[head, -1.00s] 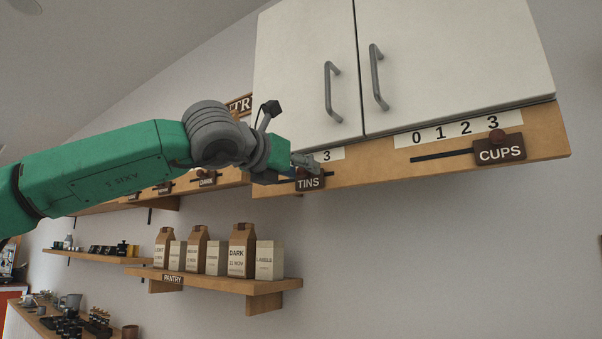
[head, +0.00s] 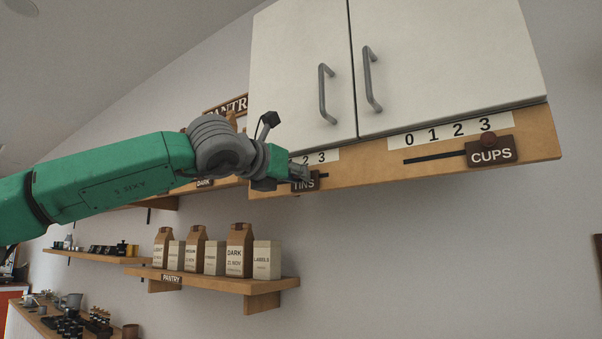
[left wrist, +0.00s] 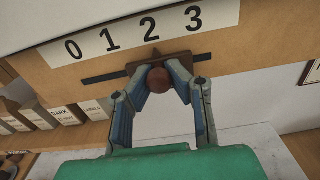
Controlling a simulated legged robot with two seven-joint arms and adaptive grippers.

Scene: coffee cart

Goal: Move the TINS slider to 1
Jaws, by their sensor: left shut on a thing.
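The TINS slider is a dark plate (head: 303,185) with a round brown knob (left wrist: 157,80), on the wooden rail under the white cabinet. My left gripper (head: 297,172) is at the slider. In the left wrist view its two fingers (left wrist: 168,78) are closed around the knob from both sides. The slider's pointer (left wrist: 155,52) stands about below the 2 on the white number strip (left wrist: 130,33), which reads 0 to 3. The dark slot (left wrist: 104,77) shows on both sides of the plate. In the head view my gripper hides the strip's low numbers. My right gripper is not in view.
The CUPS slider (head: 490,153) sits near 3 on the same rail to the right. The cabinet's two handles (head: 326,94) hang above. Below is the pantry shelf (head: 215,280) with bags and boxes.

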